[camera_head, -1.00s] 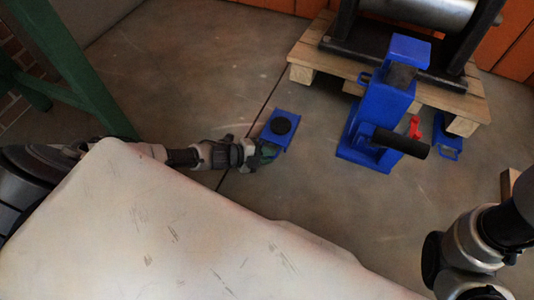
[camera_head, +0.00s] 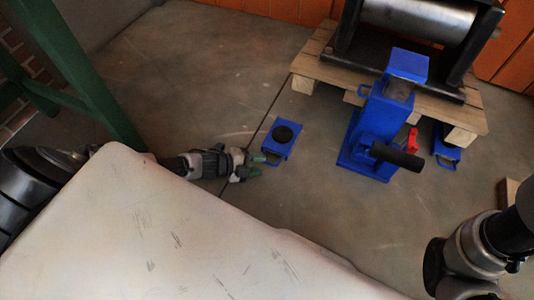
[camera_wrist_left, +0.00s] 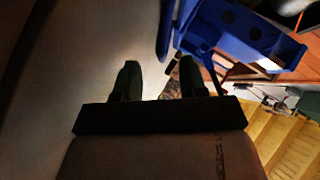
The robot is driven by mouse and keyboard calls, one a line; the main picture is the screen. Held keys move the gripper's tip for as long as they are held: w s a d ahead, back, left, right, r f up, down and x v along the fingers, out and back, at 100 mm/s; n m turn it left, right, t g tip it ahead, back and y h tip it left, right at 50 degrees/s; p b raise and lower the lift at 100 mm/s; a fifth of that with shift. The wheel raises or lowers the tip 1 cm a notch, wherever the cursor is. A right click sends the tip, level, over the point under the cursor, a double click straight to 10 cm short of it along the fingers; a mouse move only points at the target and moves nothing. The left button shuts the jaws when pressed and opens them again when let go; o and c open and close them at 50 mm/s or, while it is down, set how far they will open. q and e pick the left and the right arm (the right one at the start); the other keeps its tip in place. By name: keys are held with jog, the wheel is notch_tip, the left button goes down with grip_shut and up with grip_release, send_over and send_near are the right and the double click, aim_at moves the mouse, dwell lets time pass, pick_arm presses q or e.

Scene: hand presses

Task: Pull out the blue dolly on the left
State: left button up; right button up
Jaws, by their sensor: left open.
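The left blue dolly (camera_head: 284,137), low with a round black pad on top, sits on the floor in the head view, left of the blue press-like jack. A thin handle shows at its near end. My left gripper (camera_head: 258,166) is open at that near end, its fingertips close to the handle. I cannot tell whether they touch. In the left wrist view the two dark fingers (camera_wrist_left: 160,82) are apart with nothing seen gripped. A blue body with a loop (camera_wrist_left: 240,30) lies beyond them; I cannot tell which blue thing it is. My right gripper is not visible.
The tall blue jack (camera_head: 380,125) with a black handle stands to the right, before a wooden pallet (camera_head: 340,75) bearing a dark roller machine (camera_head: 420,40). Another blue dolly (camera_head: 446,145) is by the pallet's right end. A green frame (camera_head: 90,85) stands left. Floor around the left dolly is clear.

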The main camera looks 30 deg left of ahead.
pick_arm(q)
jog(key=p+v, duration=0.3)
jog(key=v, duration=0.3)
jog(key=shift+s+a+r, duration=0.2)
jog(key=shift+a+r, duration=0.05)
jog(key=shift+r, duration=0.05)
